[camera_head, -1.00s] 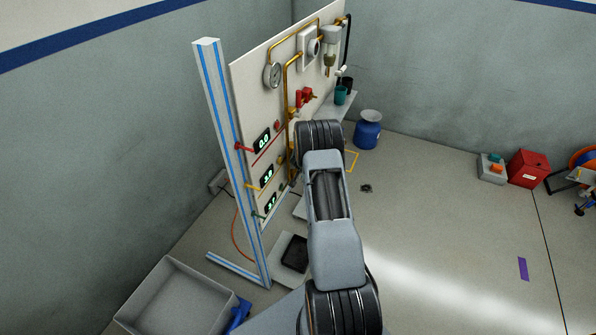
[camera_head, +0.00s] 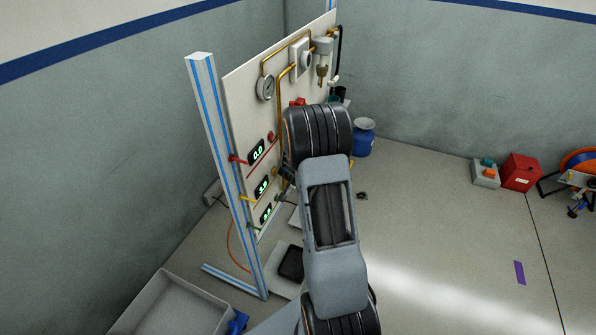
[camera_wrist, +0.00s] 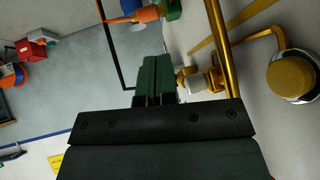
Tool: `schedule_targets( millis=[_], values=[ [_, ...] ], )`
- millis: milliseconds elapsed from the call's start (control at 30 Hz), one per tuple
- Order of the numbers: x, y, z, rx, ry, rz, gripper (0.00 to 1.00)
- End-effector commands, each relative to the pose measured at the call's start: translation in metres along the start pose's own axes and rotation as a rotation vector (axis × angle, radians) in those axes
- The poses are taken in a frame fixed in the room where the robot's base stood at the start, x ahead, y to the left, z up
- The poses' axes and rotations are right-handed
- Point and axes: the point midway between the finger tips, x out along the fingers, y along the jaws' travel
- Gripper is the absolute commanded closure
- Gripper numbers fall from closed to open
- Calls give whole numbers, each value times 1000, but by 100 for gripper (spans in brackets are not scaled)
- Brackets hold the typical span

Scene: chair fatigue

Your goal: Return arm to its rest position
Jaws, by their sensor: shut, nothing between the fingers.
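My arm reaches up the middle of the head view, its grey link and black ribbed joint in front of the upright panel. My gripper (camera_wrist: 153,80) shows in the wrist view as two dark green fingers, side by side and closed, with nothing between them. In the head view the arm hides most or all of the gripper. In the wrist view the fingers are close to brass pipes (camera_wrist: 222,45) and a round brass-and-silver fitting (camera_wrist: 292,76); I see no contact.
The white panel (camera_head: 240,87) carries a gauge (camera_head: 265,88), pipes and digital displays. A blue-striped post (camera_head: 217,140) stands at its near edge. A grey bin (camera_head: 170,305) is at lower left. A blue container (camera_head: 363,138) and red box (camera_head: 521,172) stand beyond. Floor at right is largely clear.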

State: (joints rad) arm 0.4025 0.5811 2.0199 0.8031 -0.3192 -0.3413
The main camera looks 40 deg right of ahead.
Motion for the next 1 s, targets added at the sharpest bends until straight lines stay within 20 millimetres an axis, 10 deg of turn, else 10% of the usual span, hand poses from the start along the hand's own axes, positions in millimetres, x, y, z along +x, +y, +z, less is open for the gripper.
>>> schedule_targets(
  millis=[667,867,1000],
  values=[
    [-2,-1,2,12,-11,-4,100],
    [-7,-7,44,-4,-206,-65,100],
    [-49,-18,76,-86,-415,-144,100]
  ],
)
